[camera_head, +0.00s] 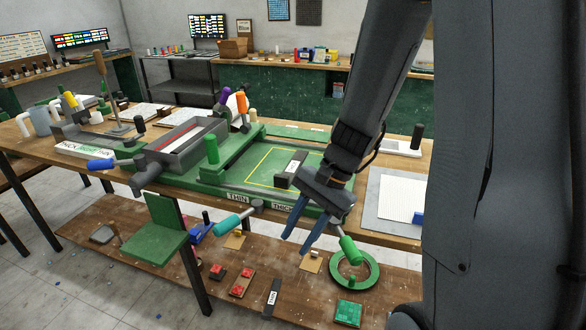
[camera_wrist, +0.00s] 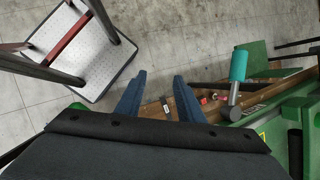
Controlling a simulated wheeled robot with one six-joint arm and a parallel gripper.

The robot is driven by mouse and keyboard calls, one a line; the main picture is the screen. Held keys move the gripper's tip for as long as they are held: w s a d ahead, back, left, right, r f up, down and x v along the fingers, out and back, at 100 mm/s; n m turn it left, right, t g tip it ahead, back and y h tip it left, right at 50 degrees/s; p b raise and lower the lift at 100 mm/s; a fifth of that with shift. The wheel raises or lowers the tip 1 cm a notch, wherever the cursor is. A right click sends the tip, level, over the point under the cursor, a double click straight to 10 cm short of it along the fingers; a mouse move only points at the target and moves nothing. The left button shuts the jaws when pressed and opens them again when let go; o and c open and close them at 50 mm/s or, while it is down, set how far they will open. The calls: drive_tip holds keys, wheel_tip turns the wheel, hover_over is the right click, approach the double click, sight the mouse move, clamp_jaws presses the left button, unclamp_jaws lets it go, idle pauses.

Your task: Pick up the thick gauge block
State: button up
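A dark block (camera_head: 290,168) with a white label lies on the green plate inside a yellow outline. Another dark block (camera_head: 271,297) with a white label lies on the low wooden shelf; a small dark block with a pale label (camera_wrist: 168,106) shows in the wrist view between my fingers, far below. The labels are too small to read surely, so I cannot tell which is the thick gauge block. My gripper (camera_head: 295,246) hangs in front of the bench edge, above the shelf; its blue fingers (camera_wrist: 158,86) are apart with nothing between them.
The green fixture's front edge carries THIN and THICK labels (camera_head: 283,207). A teal-handled lever (camera_head: 235,220) and a green-handled lever (camera_head: 349,249) stick out close to my gripper. A green ring (camera_head: 354,270) and red pieces lie on the shelf.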

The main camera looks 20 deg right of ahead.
drive_tip(key=w+d+r+m+t+y, duration=0.1)
drive_tip(key=w+m+t+y, duration=0.25)
drive_tip(key=w+m, duration=0.3)
drive_tip(key=m+t+y, duration=0.2)
drive_tip(key=m+t, duration=0.3)
drive_tip(key=m, duration=0.2)
approach(284, 176)
drive_tip(key=p+x, duration=0.1)
drive_tip(key=x, duration=0.2)
drive_tip(key=shift+s+a+f, duration=0.15)
drive_tip(key=shift+a, duration=0.05)
drive_tip(key=shift+w, duration=0.25)
drive_tip(key=p+x, duration=0.3)
drive_tip(key=x, duration=0.4)
drive_tip(key=shift+w+a+f, duration=0.1)
drive_tip(key=shift+a, duration=0.05)
clamp_jaws()
